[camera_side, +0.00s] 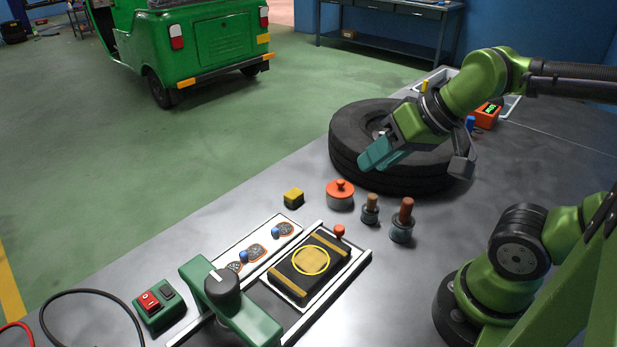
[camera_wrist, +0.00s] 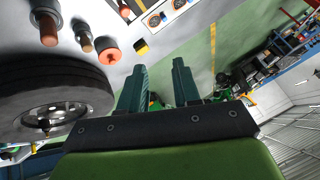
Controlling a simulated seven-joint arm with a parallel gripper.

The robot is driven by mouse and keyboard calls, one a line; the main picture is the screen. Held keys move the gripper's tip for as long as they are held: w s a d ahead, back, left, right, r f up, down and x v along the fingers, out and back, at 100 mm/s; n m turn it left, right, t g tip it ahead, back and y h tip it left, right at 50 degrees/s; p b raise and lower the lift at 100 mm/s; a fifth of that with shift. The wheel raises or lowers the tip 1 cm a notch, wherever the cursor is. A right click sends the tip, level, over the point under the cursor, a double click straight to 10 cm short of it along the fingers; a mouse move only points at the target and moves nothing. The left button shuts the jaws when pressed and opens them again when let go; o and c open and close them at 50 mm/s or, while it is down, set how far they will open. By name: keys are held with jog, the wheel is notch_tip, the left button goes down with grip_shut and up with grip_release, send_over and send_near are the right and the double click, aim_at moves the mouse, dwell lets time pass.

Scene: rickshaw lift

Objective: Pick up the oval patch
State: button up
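A white board (camera_side: 270,240) on the bench carries a row of small dark patches with orange edges, including one at the far end (camera_side: 286,229) and one in the middle (camera_side: 257,251); blue knobs stand among them. They are too small to tell which is oval. Part of the board with a patch (camera_wrist: 153,20) shows at the top of the wrist view. My gripper (camera_side: 378,156) is high above the bench, in front of the tyre and well away from the board. In the wrist view its two teal fingers (camera_wrist: 158,80) are apart with nothing between them.
A black block with a yellow ring (camera_side: 311,262) sits in a tray beside the board. A green press (camera_side: 230,305) stands in front. A tyre (camera_side: 350,145), an orange-lidded tin (camera_side: 340,194), a yellow block (camera_side: 293,198) and two brown-handled tools (camera_side: 403,220) stand behind.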

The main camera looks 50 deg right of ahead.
jog(key=n+g+y, duration=0.3)
jog(key=n+g, duration=0.5)
jog(key=n, duration=1.5)
send_over(229, 267)
jog(key=s, duration=0.1)
notch_tip(229, 267, down, 18)
jog(key=shift+f, duration=0.1)
jog(key=shift+d+x, duration=0.15)
jog(key=shift+x, duration=1.3)
jog(key=shift+d+x, duration=0.1)
jog(key=shift+x, duration=1.35)
jog(key=shift+w+f, duration=0.15)
jog(key=shift+w, duration=0.15)
jog(key=shift+c, duration=0.5)
